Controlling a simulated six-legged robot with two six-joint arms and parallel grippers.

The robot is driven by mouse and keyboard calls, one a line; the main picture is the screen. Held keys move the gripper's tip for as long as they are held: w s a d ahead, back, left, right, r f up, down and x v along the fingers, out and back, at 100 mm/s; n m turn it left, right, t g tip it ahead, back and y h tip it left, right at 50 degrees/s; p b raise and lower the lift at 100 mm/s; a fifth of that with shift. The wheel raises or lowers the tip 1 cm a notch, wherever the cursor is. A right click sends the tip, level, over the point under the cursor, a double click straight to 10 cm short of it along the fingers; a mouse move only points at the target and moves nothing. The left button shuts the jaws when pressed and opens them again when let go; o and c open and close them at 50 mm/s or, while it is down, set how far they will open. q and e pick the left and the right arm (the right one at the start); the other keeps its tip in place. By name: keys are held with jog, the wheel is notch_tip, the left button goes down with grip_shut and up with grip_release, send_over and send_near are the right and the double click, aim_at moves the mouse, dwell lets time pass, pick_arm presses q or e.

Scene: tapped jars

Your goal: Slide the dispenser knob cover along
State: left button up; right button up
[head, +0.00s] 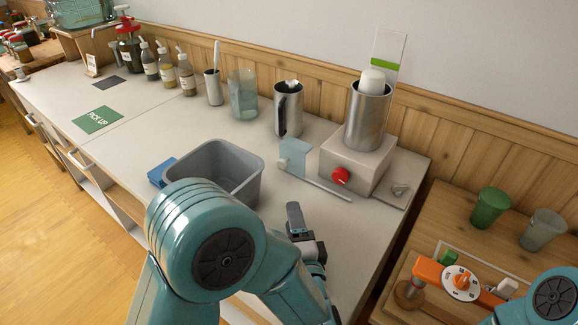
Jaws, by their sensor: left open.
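The dispenser is a light box (357,160) with a red knob (341,175) on its front face. A steel cup (368,115) stands on top of it. The pale blue translucent knob cover (295,157) is at the left end of a thin rail (325,187) that runs in front of the dispenser. The cover is left of the red knob, which shows uncovered. My left gripper (298,222) is open, in front of the rail and below the cover in the picture, apart from both. Its far finger shows best; the rest is partly hidden. Of my right arm only a link shows.
A grey bin (218,165) stands left of the cover, partly behind my left arm. A steel pitcher (288,108) and a glass jar (243,93) stand behind. A small metal piece (400,190) lies right of the dispenser. The counter (345,235) is clear in front of the rail.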

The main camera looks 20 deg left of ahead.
aim_at(283, 167)
pick_arm(q)
jog(key=shift+w+d+f, duration=0.1)
jog(key=shift+w, duration=0.2)
jog(key=p+x, duration=0.3)
jog(key=x, duration=1.3)
grip_shut()
